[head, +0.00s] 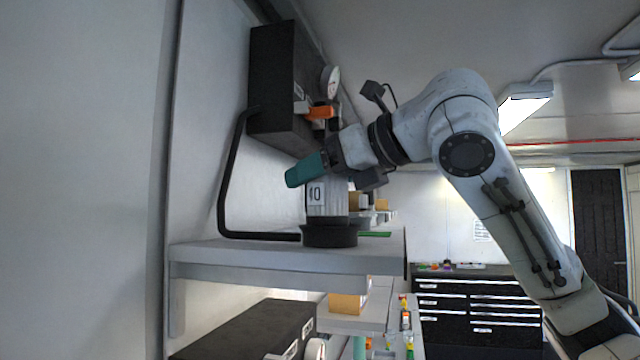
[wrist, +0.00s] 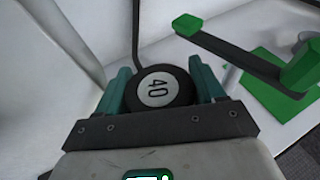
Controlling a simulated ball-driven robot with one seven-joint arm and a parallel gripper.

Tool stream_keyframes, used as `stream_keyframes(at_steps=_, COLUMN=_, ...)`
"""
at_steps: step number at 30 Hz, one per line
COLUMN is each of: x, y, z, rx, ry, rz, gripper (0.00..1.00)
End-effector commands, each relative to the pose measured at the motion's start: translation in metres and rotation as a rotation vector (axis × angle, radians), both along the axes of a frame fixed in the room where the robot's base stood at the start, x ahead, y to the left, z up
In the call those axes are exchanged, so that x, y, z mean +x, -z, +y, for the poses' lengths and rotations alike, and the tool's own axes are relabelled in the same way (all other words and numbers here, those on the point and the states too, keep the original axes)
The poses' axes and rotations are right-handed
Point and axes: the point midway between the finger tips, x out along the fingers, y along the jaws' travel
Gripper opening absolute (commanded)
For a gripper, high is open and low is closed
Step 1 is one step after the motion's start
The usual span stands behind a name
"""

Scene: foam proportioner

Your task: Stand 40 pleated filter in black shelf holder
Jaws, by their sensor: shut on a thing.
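The 40 pleated filter (head: 328,208) is a pale cylinder, upright in the head view with part of its label showing. In the wrist view its black round end cap with a white "40" disc (wrist: 158,88) sits between the teal fingers. My gripper (head: 305,171) is shut on the filter near its top. The black shelf holder (head: 330,236) is a low round cup on the grey shelf. The filter's lower end is at the holder's mouth, in line with it. How deep it sits is hidden by the holder's wall.
The grey shelf (head: 285,255) holds a green mat (wrist: 265,85) beside the holder. A dark bar with green ends (wrist: 228,52) stands near the filter in the wrist view. A black wall box (head: 275,85) with a gauge and orange valve hangs above. A black hose (head: 229,180) runs behind.

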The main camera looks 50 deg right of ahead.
Motion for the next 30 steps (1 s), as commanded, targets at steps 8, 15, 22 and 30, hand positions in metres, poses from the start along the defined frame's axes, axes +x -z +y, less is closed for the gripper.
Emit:
stream_keyframes(at_steps=8, x=0.000, y=0.021, z=-0.001, rx=0.001, ry=0.001, rz=0.005, gripper=0.19)
stream_keyframes(at_steps=15, x=0.000, y=0.020, z=-0.001, rx=0.001, ry=0.001, rz=0.003, gripper=0.79)
stream_keyframes(at_steps=22, x=-0.001, y=0.019, z=-0.001, rx=0.001, ry=0.001, rz=0.001, gripper=0.94)
stream_keyframes(at_steps=30, x=-0.006, y=0.017, z=-0.001, rx=0.000, ry=0.003, rz=-0.002, gripper=0.94)
